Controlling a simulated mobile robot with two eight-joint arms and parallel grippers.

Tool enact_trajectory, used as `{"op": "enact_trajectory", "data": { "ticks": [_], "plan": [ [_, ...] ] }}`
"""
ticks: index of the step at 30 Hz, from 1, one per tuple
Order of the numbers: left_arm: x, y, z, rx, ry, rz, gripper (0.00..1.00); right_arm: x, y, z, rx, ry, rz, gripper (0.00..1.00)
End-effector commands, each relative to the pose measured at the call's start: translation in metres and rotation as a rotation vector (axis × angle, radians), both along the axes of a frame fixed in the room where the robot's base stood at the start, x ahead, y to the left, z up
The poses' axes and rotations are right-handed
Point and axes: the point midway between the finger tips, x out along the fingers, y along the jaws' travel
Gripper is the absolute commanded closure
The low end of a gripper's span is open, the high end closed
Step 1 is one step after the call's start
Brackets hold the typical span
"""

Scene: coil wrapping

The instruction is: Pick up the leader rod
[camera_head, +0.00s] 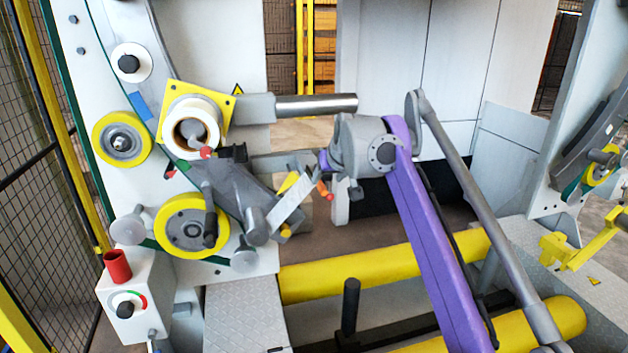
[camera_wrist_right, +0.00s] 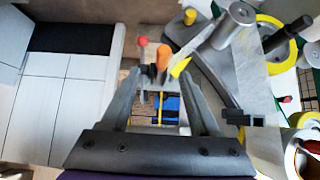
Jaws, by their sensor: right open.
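My right gripper (camera_head: 312,170) reaches left beside the winding machine, at the end of the purple arm. In the right wrist view its two fingers (camera_wrist_right: 163,80) are spread apart, with nothing clamped between them. Beyond the fingertips, a thin rod with a red ball end (camera_wrist_right: 142,42) and an orange-tipped handle (camera_wrist_right: 162,56) show close together. In the head view the orange handle (camera_head: 323,188) and a red ball (camera_head: 330,197) show just below the gripper. I cannot tell for sure which part is the leader rod. My left gripper is out of view.
A white spool (camera_head: 178,132) on a yellow square plate, yellow rollers (camera_head: 190,226) and a grey shaft (camera_head: 315,105) crowd the left. Yellow tubes (camera_head: 350,271) cross below. A mesh fence (camera_head: 40,170) borders the left.

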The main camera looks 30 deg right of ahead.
Motion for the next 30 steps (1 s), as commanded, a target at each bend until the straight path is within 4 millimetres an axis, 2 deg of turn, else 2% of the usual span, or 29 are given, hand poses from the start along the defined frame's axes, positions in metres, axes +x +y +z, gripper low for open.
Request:
{"op": "enact_trajectory", "data": {
  "ticks": [12, 22, 30],
  "plan": [
    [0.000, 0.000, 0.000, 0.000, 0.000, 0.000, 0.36, 0.043, -0.007, -0.031, 0.001, 0.000, -0.001, 0.38],
    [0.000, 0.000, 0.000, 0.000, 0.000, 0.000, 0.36, 0.048, -0.009, -0.036, 0.001, 0.000, -0.001, 0.38],
    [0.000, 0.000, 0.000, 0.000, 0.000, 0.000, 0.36, 0.048, -0.009, -0.036, 0.001, 0.000, -0.001, 0.86]
  ]
}}
